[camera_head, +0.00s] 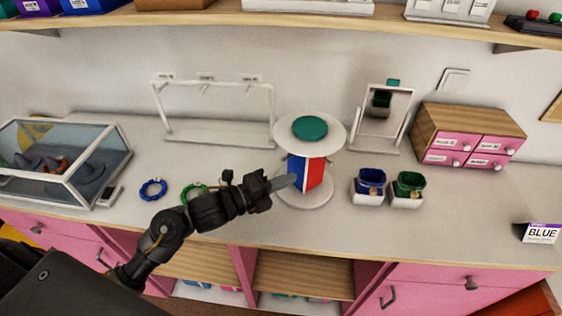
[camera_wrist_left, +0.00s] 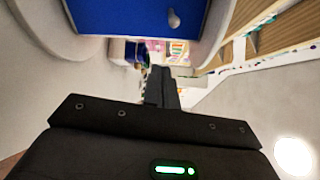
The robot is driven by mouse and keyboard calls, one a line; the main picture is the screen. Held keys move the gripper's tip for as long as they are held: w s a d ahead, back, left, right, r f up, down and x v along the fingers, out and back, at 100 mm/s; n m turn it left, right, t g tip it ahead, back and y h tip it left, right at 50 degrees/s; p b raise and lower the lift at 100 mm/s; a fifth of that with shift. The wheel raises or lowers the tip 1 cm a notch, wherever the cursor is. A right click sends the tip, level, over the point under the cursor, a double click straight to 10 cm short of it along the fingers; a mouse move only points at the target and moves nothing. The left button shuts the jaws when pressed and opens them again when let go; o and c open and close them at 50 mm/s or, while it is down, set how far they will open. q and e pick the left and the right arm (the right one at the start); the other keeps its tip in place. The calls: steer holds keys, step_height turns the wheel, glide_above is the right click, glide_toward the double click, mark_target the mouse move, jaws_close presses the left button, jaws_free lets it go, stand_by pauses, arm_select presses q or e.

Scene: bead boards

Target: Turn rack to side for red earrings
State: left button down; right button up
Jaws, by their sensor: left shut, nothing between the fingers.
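The rack (camera_head: 310,172) stands on the counter. It has a round white top with a green disc (camera_head: 310,127), a round white base, and side panels. A blue panel shows on the left, a white strip in the middle and a red panel on the right. My left gripper (camera_head: 291,180) is shut and empty, its tips at the left edge of the blue panel. I cannot tell if they touch it. In the left wrist view the shut fingers (camera_wrist_left: 160,80) point toward the blue panel (camera_wrist_left: 125,18), which has a small grey knob. No red earrings can be made out.
A blue bead ring (camera_head: 153,190) and a green one (camera_head: 194,192) lie left of the rack.

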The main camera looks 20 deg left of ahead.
arm_select(q)
steer(key=w+p, duration=0.1)
steer(key=w+a, duration=0.1)
steer(key=w+a+p, duration=0.1)
steer(key=shift+a+r+p, duration=0.15)
steer(key=shift+r+p, duration=0.15)
steer(key=shift+a, duration=0.1)
steer(key=shift+w+a+m+g+h+b, duration=0.2)
steer(key=shift+m+g+h+b, duration=0.1)
steer(key=shift+g+h+b, duration=0.15)
steer(key=shift+a, duration=0.15)
